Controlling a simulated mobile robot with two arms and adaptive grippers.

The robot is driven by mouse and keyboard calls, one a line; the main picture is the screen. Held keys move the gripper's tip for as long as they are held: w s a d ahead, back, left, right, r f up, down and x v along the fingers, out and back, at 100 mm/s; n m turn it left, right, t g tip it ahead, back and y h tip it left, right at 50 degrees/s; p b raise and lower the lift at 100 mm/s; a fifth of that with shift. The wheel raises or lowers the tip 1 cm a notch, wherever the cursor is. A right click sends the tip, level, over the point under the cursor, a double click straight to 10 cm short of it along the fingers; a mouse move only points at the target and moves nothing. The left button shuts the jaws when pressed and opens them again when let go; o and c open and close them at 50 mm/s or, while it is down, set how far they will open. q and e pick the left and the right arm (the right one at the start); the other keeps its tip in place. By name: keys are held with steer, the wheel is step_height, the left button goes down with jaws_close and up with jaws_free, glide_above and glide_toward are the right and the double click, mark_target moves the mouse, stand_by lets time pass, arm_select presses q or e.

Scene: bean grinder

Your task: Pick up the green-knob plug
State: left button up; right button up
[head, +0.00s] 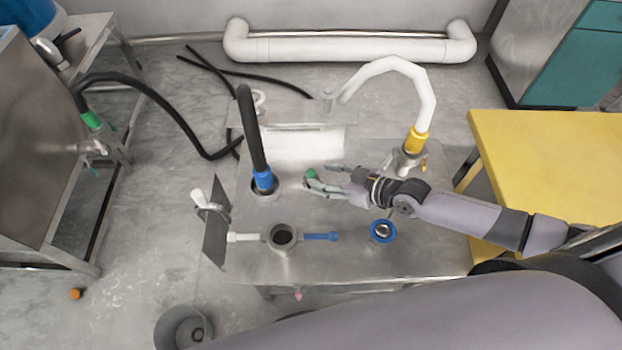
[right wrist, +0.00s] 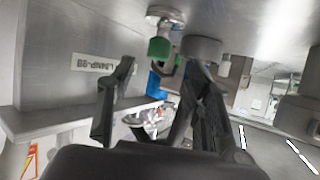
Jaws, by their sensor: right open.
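The green-knob plug (head: 311,173) shows in the head view at the tips of my right gripper, over the metal table; its body is partly hidden by a finger. It also shows in the right wrist view (right wrist: 160,49), its green knob just beyond and between the open fingers, with a pale metal part behind it. My right gripper (head: 327,179) is open around or just short of the knob; contact cannot be told. Its spread fingers also show in the right wrist view (right wrist: 158,75). My left gripper is not in view.
A black hose with a blue collar (head: 263,180) stands left of the plug. A white hose with a yellow collar (head: 416,140) stands behind my right wrist. A blue-ringed port (head: 383,231) and a grinder-like cup with side handles (head: 282,237) sit in front. A yellow table (head: 560,160) stands at right.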

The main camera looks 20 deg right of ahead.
mark_target(311, 172)
steer(key=x, duration=0.5)
steer(key=shift+w+f+b, duration=0.3)
steer(key=shift+f, duration=0.05)
steer(key=shift+c, duration=0.6)
steer(key=shift+s, duration=0.1)
jaws_close()
